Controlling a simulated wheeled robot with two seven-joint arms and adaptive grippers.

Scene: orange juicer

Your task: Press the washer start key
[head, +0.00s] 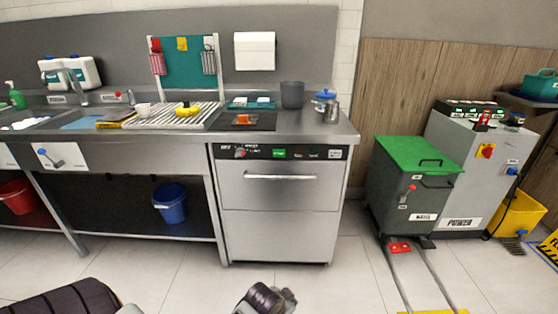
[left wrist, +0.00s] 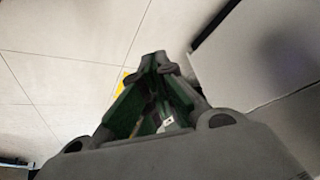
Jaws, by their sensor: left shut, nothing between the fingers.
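The washer (head: 275,220) is a steel under-counter machine with a handle bar across its front. Its black control strip carries a red knob at the left and a lit green key (head: 279,153), seemingly the start key. My left gripper (head: 266,296) is low at the bottom edge of the head view, in front of and well below the panel, apart from the washer. In the left wrist view its fingers (left wrist: 153,58) meet at the tips, with nothing held. The key does not show in the left wrist view. My right gripper is not in view.
The steel counter (head: 345,130) overhangs the washer and holds a draining rack, a grey pot and a kettle. A blue bucket (head: 170,203) stands on the shelf at left. A grey bin with a green lid (head: 418,152) is at right. The floor before the washer is clear.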

